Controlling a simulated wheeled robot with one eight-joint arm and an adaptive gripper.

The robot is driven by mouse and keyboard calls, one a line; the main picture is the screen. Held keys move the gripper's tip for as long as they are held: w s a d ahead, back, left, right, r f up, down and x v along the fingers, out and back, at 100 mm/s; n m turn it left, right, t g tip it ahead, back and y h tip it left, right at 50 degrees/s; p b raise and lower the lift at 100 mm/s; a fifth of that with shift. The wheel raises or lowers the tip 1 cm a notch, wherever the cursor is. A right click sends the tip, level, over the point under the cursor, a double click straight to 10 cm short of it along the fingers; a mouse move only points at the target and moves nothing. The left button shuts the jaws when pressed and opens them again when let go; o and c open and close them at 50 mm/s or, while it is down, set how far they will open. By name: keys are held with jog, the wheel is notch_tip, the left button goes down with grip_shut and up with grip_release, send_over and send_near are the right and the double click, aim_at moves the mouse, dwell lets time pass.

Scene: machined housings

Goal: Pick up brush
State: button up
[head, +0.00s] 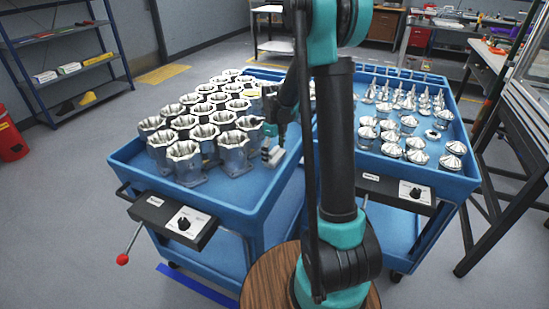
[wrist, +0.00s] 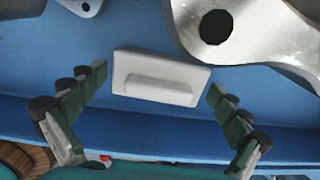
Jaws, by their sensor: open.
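The brush (wrist: 160,78) appears in the wrist view as a pale grey-white block with a raised bar along its lower side. It lies on the blue cart surface. My gripper (wrist: 158,90) is open, with one green finger to the left of the brush and one to the right. Gaps show between the fingers and the brush, and I see no contact. In the head view my gripper (head: 272,143) is low over the right part of the left cart.
The left blue cart (head: 253,198) holds many silver housings (head: 235,150) just left of my gripper. In the wrist view a metal housing (wrist: 245,35) is close above the right finger. The cart's raised rim (wrist: 150,140) runs below. A second cart (head: 440,180) holds cone-shaped metal parts.

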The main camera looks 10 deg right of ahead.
aim_at(274, 150)
jog(key=shift+f, duration=0.1)
jog(key=shift+c, duration=0.5)
jog(key=c, duration=0.8)
notch_tip(274, 150, up, 20)
jog(key=shift+r, duration=0.1)
